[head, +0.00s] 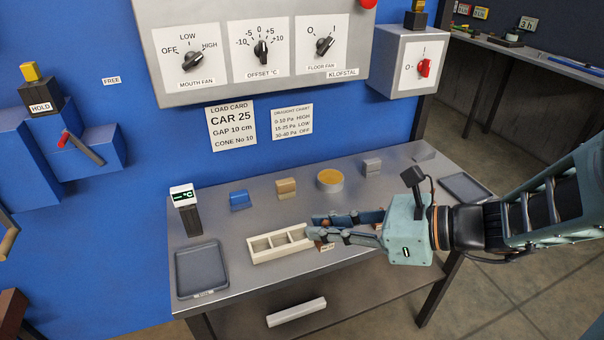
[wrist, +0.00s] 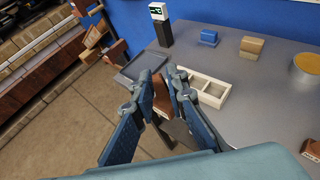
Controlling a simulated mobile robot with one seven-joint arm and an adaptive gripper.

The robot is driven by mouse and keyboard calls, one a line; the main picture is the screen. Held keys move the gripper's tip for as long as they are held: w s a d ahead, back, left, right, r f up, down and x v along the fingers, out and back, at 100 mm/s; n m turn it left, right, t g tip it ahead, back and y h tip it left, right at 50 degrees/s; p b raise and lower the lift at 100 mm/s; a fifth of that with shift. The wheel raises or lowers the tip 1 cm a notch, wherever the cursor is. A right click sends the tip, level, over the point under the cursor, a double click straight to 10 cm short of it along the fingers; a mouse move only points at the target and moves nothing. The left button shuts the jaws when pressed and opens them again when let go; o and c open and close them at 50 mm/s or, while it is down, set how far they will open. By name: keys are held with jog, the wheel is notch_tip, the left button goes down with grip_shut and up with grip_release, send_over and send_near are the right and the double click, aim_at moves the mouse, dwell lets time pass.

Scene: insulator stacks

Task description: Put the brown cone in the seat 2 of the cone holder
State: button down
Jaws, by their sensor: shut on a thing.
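The cone holder (head: 254,256) is a cream tray with square compartments on the grey bench. I cannot tell exactly how high the cone is above the bench.
A dark tray (head: 201,270) lies left of the holder, below a display post (head: 187,215). A blue block (head: 240,200), a tan block (head: 286,188) and a yellow-topped disc (head: 330,180) stand behind. Another brown piece (wrist: 312,149) lies at the right in the wrist view.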

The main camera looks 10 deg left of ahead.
jog(key=shift+w+a+f, duration=0.1)
jog(key=shift+a+f, duration=0.1)
jog(key=shift+a, duration=0.3)
jog(key=w+a+f+b, duration=0.2)
jog(key=w+a+f, duration=0.2)
jog(key=w+a, duration=0.15)
jog(key=b, duration=0.2)
send_over(281, 245)
jog(key=f, duration=0.4)
jog(key=shift+s+d+f, duration=0.25)
jog(key=shift+d+f, duration=0.05)
jog(key=shift+f, duration=0.05)
jog(key=shift+w+a+f, duration=0.1)
jog(key=shift+f, duration=0.05)
jog(key=shift+w+a+f+b, duration=0.1)
jog(key=shift+a+f+b, duration=0.1)
jog(key=shift+f, duration=0.7)
jog(key=shift+w+a+f+b, duration=0.1)
jog(key=shift+f+b, duration=0.1)
jog(key=shift+f, duration=0.7)
jog(key=shift+f, duration=0.1)
jog(key=shift+d+f, duration=0.1)
jog(key=shift+f, duration=0.05)
jog(key=c, duration=1.9)
grip_release()
